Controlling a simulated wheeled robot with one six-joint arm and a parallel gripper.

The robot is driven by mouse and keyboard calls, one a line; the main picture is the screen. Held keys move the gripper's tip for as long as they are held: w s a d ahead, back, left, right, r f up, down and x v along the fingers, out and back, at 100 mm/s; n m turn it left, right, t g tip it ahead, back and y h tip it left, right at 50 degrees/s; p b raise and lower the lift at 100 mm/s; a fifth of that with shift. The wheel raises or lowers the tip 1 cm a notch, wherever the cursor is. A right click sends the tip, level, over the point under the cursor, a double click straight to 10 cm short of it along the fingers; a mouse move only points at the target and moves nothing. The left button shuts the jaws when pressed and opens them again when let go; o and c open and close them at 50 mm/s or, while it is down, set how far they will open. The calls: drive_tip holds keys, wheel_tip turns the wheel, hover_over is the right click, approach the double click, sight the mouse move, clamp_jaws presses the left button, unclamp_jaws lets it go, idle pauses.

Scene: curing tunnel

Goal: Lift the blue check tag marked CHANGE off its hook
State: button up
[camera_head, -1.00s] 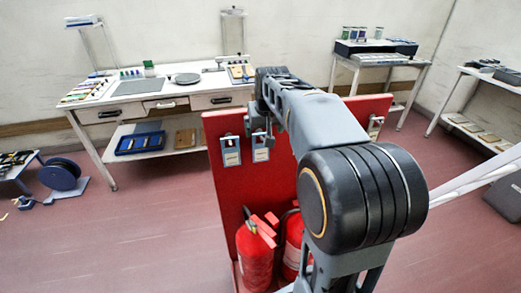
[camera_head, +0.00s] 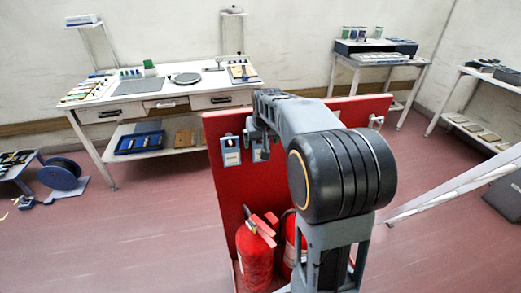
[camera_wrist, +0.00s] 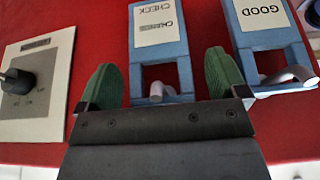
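The blue check tag marked CHANGE (camera_wrist: 157,62) hangs on a hook (camera_wrist: 157,91) against the red board. It shows upside down in the wrist view, with a white label. My gripper (camera_wrist: 163,80) is open, its two green fingers on either side of the tag's hook end. Nothing is visibly clamped. In the head view my gripper (camera_head: 264,148) is in front of the right one of two blue tags and partly hides it.
A second blue tag, marked GOOD (camera_wrist: 262,33), hangs on its own hook close to my right finger. A pale plate with a black knob (camera_wrist: 17,81) is on the left.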

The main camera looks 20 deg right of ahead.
drive_tip(key=c, duration=1)
drive_tip(key=shift+r, duration=0.1)
